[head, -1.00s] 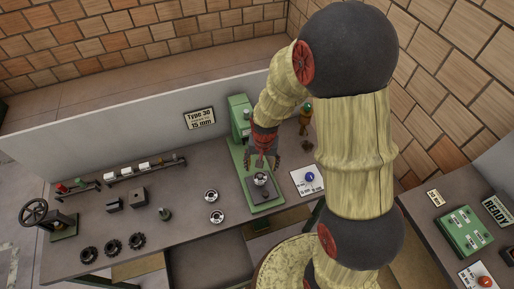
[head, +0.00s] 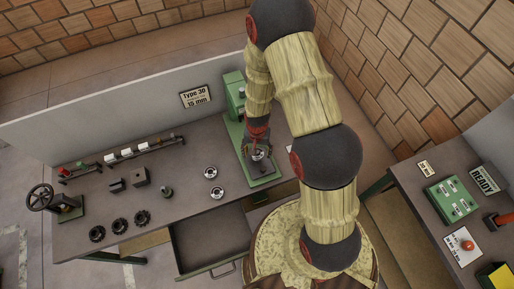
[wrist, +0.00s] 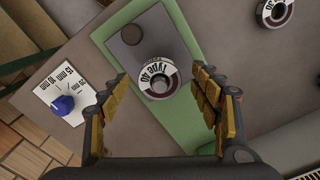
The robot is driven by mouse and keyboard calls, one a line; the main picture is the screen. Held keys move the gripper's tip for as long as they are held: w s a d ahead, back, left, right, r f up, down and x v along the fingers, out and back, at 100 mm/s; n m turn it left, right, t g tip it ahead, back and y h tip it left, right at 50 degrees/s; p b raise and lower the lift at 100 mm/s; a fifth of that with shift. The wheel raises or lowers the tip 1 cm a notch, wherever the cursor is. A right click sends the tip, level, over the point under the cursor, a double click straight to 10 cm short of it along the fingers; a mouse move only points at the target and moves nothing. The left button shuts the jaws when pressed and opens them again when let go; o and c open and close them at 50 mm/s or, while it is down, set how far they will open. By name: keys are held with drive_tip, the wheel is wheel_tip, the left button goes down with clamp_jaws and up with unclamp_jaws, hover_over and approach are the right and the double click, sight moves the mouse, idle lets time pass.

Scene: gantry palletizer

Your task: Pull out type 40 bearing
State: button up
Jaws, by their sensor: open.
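The bearing marked TYPE 40 (wrist: 155,80) is a silver ring with a white and dark red label face and a grey round centre. It sits on a dark grey plate (wrist: 130,58) on the green press base (wrist: 184,110). In the head view the bearing (head: 260,154) is partly hidden by my gripper. My gripper (wrist: 160,76) is open, with one yellow-padded finger to each side of the bearing in the wrist view. The fingers appear apart from it. In the head view my gripper (head: 257,145) is low over the press base.
The green press column (head: 234,98) stands behind. Two other bearings (head: 211,172) (head: 217,192) lie left on the bench. A blue knob (wrist: 62,104) sits on a white dial card. An open drawer (head: 210,243) juts out in front. A green READY panel (head: 452,197) stands right.

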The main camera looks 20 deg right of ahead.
drive_tip(key=shift+f, duration=0.2)
drive_tip(key=shift+c, duration=0.3)
drive_tip(key=c, duration=1.3)
